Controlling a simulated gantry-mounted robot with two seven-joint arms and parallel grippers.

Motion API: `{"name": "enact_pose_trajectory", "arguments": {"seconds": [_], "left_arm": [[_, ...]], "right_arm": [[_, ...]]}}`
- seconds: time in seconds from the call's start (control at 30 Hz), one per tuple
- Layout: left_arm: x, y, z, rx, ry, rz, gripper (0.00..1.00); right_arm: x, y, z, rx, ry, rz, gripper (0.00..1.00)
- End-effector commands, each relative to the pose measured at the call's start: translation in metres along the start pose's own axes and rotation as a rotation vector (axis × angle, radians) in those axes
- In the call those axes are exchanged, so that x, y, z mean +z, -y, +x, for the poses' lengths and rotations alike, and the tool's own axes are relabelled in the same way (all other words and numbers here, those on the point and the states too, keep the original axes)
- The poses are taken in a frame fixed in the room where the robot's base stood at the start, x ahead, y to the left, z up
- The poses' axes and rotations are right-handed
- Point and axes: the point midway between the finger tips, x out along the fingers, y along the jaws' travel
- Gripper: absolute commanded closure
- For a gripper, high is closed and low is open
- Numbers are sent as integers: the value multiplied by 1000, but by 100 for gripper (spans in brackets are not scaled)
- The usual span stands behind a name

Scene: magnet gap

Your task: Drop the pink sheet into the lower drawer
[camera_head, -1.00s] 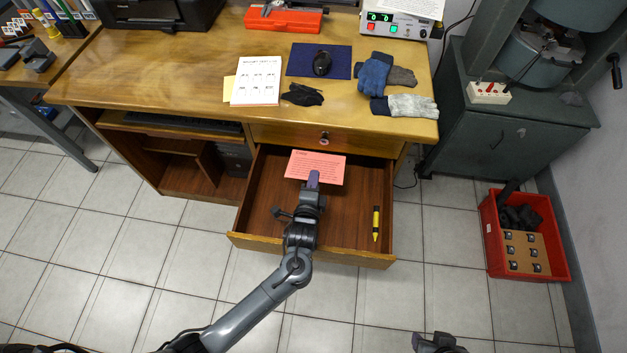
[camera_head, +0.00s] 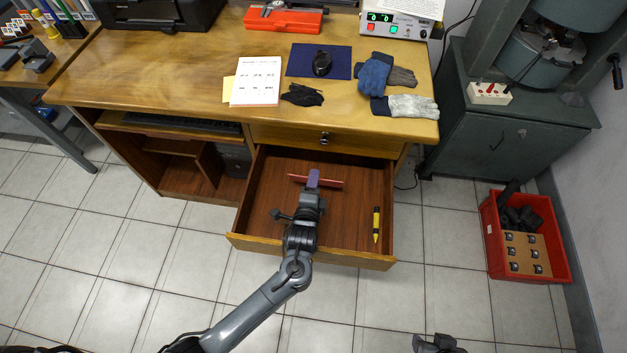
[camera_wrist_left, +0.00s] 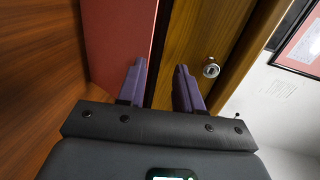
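The pink sheet (camera_head: 332,184) shows nearly edge-on as a thin strip inside the open lower drawer (camera_head: 345,250). In the left wrist view the sheet (camera_wrist_left: 112,45) stands beyond and to the left of my fingers, partly hidden by the left one. My left gripper (camera_head: 313,178) is over the drawer beside the sheet. Its purple fingers (camera_wrist_left: 158,80) are spread apart, with nothing visible gripped between them. Whether the sheet touches the drawer floor cannot be told. My right gripper (camera_head: 437,344) is at the bottom edge, its fingers unclear.
A yellow marker (camera_head: 376,224) lies in the drawer's right part. The closed upper drawer (camera_head: 275,134) with a round knob is just above. Gloves (camera_head: 405,106), a mouse (camera_head: 321,63) and papers (camera_head: 257,80) lie on the desk. A red crate (camera_head: 557,270) stands on the floor at right.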

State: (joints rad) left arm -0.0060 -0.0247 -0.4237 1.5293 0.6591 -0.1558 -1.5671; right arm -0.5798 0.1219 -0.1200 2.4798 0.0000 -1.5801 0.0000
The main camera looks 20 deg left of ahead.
Motion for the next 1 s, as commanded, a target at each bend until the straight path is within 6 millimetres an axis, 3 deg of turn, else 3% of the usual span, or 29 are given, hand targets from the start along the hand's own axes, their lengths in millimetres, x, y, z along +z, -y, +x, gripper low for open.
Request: {"name": "enact_pose_trajectory", "arguments": {"seconds": [0.6, 1.0], "left_arm": [[0, 2, -91, 3, 0, 1, 65], [0, 0, -105, 0, 0, 0, 65]], "right_arm": [[-14, -1, -43, -3, -1, 3, 57], [-15, -1, -47, -3, -1, 3, 57]]}}
